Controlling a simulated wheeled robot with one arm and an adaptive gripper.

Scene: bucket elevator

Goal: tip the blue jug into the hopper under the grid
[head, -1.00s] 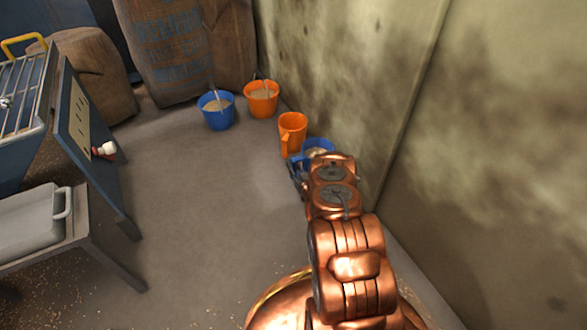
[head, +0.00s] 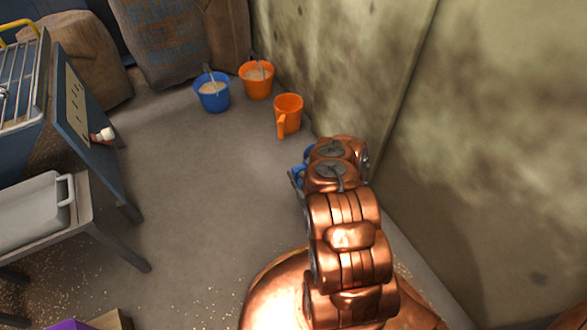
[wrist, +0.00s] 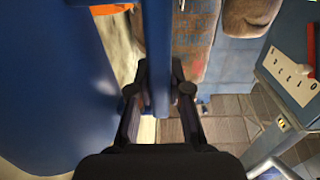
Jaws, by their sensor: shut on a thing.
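The blue jug (wrist: 60,90) fills the left side of the wrist view. Its upright handle (wrist: 158,50) passes between the fingers of my gripper (wrist: 159,92), which is shut on it. In the head view only a blue bit of the jug (head: 297,178) shows beside my copper arm, which hides the rest. The jug's contents are hidden now. The grid (head: 22,82) of metal bars lies at the far left on the blue hopper (head: 90,150). The jug is well to the right of it, near the wall.
An orange jug (head: 289,110), an orange bucket (head: 256,84) and a blue bucket (head: 212,95) stand along the wall. Sacks (head: 165,45) stand behind. A grey tray (head: 30,215) rests on a low stand (head: 105,235) at left. The floor (head: 205,215) between is clear.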

